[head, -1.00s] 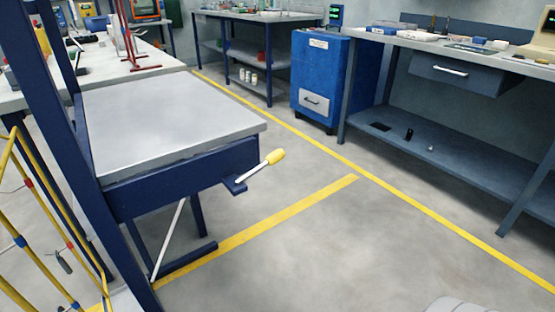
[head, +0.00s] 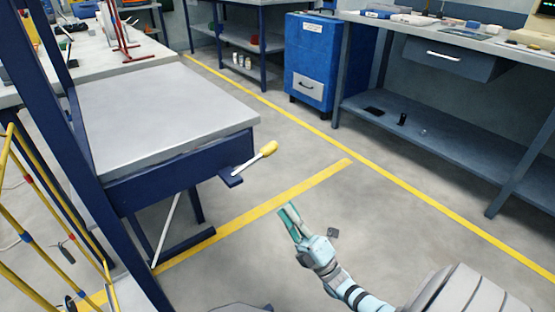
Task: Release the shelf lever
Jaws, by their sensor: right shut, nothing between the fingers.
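The shelf lever (head: 256,159) is a thin metal rod with a yellow knob. It sticks out to the right and slightly up from a dark blue bracket on the front right of the shelf frame. The shelf (head: 160,112) has a flat grey top, bare and roughly level. My right gripper (head: 288,214) comes in from the bottom right, in front of and below the lever, apart from it. Its teal fingers are together with nothing between them. My left gripper is out of the view.
Dark blue uprights (head: 62,130) and a yellow-barred rack (head: 40,200) stand at the left. A blue cabinet (head: 312,62) and a workbench (head: 440,35) stand behind. The floor around my right gripper is clear, with yellow lines (head: 270,221) on it.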

